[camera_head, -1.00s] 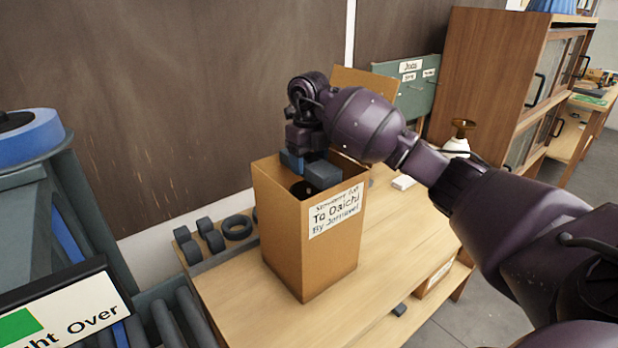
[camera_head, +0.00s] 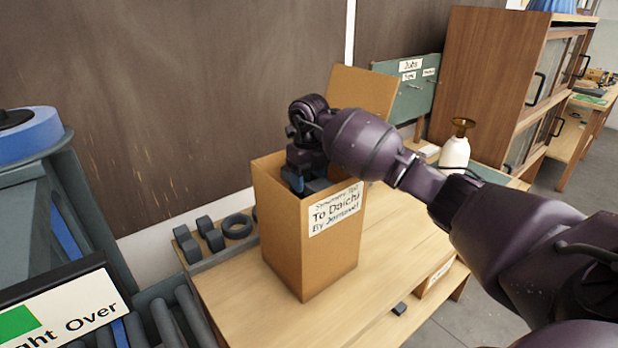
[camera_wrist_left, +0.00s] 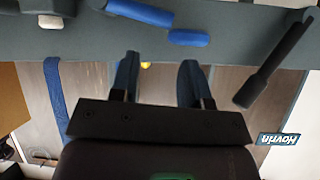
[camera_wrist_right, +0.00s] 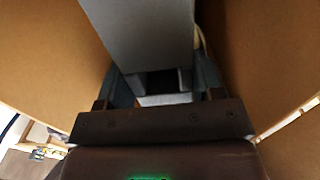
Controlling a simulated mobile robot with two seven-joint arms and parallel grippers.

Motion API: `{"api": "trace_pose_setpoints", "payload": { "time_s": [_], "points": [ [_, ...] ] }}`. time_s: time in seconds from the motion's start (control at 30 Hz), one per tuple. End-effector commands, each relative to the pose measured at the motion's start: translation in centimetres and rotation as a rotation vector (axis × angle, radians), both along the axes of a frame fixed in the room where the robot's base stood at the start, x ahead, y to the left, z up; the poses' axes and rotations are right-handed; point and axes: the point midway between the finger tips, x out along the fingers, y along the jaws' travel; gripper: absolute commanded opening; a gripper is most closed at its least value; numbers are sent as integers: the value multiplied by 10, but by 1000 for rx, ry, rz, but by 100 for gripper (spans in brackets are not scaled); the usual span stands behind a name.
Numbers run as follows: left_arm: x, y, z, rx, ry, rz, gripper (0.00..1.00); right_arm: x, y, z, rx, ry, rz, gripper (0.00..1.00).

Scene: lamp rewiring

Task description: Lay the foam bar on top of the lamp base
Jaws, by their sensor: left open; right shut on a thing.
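My right gripper (camera_head: 304,186) reaches down into the open cardboard box (camera_head: 283,235) on the bench. It is shut on the grey foam bar (camera_head: 318,186), whose top just shows at the box mouth. In the right wrist view the bar (camera_wrist_right: 150,35) runs away from the jaws between the brown box walls. No lamp base can be made out inside the box; the bar, gripper and walls hide its floor. My left gripper (camera_wrist_left: 158,78) is open and empty in the left wrist view, and is out of the head view.
A white bottle-shaped piece with a brass top (camera_head: 455,152) stands at the bench's back right. Dark foam rings and blocks (camera_head: 237,227) lie left of the box. The bench top (camera_head: 385,240) right of the box is mostly clear. A raised flap (camera_head: 360,92) stands behind my arm.

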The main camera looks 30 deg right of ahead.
Motion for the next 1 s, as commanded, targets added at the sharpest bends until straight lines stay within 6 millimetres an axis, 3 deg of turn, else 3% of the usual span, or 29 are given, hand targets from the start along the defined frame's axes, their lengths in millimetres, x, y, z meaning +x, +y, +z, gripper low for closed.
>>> {"api": "trace_pose_setpoints", "payload": {
  "time_s": [0.03, 0.17, 0.57, 1.0],
  "points": [
    [0, 0, 0, 0, -1, 0, 43, 0, 0, 0, 0, 0, 0, 66],
    [0, 0, 1, 0, -1, 0, 43, 0, 0, 0, 0, 0, 0, 86],
    [0, 0, 5, 0, 0, 0, 43, 0, 0, 6, 1, 1, 1, 87],
    [-1, 0, 2, 0, 4, 0, 43, 0, 0, 83, -2, -2, 1, 87]
  ]
}}
